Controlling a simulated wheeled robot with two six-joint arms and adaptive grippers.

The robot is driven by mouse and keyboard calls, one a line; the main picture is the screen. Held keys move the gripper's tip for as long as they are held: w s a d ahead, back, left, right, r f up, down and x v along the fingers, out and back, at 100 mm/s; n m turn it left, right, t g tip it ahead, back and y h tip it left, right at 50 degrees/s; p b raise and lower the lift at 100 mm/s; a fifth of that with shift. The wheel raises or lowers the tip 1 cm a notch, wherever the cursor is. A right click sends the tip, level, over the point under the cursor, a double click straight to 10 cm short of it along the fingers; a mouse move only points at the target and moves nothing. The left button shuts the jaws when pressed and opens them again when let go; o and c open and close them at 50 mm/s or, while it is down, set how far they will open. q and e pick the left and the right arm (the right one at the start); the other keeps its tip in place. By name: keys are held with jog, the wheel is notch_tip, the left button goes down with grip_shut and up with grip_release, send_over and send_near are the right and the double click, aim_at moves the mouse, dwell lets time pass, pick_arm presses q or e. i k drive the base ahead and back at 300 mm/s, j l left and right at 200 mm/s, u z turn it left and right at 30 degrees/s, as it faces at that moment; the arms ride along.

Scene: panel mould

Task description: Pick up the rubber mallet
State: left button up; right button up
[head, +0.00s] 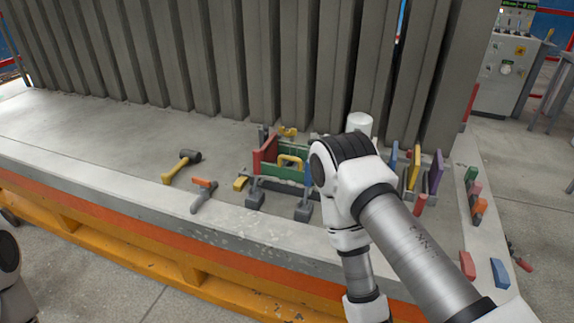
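The rubber mallet (178,168), with a dark head and a yellow handle, lies on the grey concrete ledge (90,120) left of centre in the head view. Its head is to the upper right and its handle runs to the lower left. Nothing holds it and it is fully visible. Neither gripper shows. Only a piece of my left arm is at the lower left edge. My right arm crosses the right half and runs down out of the bottom of the picture.
A tool with a grey handle and orange head (203,194) lies just right of the mallet. A green and red mould (285,160) stands right of that, with a small yellow block (240,183) beside it. Grey upright panels (200,60) stand behind. The ledge left of the mallet is clear.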

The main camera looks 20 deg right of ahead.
aim_at(187, 155)
jog(key=i+l+u, duration=0.15)
jog(key=i+u, duration=0.15)
jog(key=u, duration=0.2)
jog(key=i+l+u, duration=0.25)
jog(key=u, duration=0.2)
